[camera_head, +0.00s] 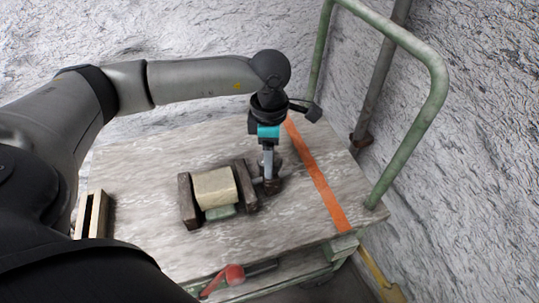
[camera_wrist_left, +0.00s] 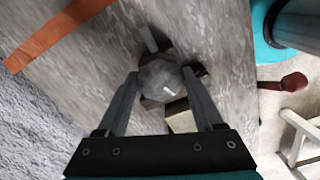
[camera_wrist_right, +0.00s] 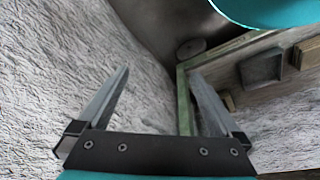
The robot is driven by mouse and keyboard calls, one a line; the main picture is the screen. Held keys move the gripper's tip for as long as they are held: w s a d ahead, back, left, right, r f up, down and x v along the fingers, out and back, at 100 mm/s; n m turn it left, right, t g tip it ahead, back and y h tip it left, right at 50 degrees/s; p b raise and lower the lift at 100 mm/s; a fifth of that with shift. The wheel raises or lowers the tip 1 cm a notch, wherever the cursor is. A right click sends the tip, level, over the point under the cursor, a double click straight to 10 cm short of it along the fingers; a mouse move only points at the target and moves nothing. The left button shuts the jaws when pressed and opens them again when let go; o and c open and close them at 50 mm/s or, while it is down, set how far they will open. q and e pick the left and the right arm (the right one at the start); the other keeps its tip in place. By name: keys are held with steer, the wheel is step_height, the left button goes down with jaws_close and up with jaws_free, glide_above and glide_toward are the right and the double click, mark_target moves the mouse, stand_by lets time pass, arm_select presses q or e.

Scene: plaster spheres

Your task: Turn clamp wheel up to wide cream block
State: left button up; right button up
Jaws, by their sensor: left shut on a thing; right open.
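The wide cream block (camera_head: 214,188) sits in the clamp on the cart top, between a dark left jaw (camera_head: 187,203) and a dark right jaw (camera_head: 248,188). Whether the right jaw touches the block I cannot tell. The clamp wheel (camera_wrist_left: 160,78) is grey and many-sided, at the clamp's right end. My left gripper (camera_head: 270,182) points down over that end and is shut on the wheel, one finger on each side in the left wrist view. The block shows there partly, behind the wheel (camera_wrist_left: 181,121). My right gripper (camera_wrist_right: 160,72) is open and empty, away from the clamp.
A pale green piece (camera_head: 221,212) lies beside the block. A slotted wooden box (camera_head: 91,214) stands at the cart's left. An orange stripe (camera_head: 318,178) crosses the top right of the clamp. The green handle rail (camera_head: 411,130) rises at the right. A red-ended lever (camera_head: 234,274) is at the front edge.

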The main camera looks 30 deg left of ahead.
arm_select(q)
steer(key=m, duration=0.4)
steer(key=shift+m, duration=0.3)
steer(key=m+b, duration=0.1)
steer(key=m, duration=0.2)
steer(key=shift+m, duration=1.3)
steer(key=m+b, duration=0.1)
steer(key=m, duration=0.3)
steer(key=m+b, duration=0.1)
steer(key=m, duration=0.5)
steer(key=shift+m+b, duration=0.35)
steer(key=shift+m, duration=0.05)
steer(key=m+b, duration=0.1)
steer(key=m, duration=0.2)
steer(key=shift+m, duration=1.6)
arm_select(e)
step_height(320, 180, up, 9)
steer(key=w+a+t, duration=0.1)
steer(key=w+t, duration=0.1)
steer(key=shift+w+a+t+y, duration=0.3)
steer(key=shift+a+t+y, duration=0.05)
steer(key=shift+t+y, duration=0.05)
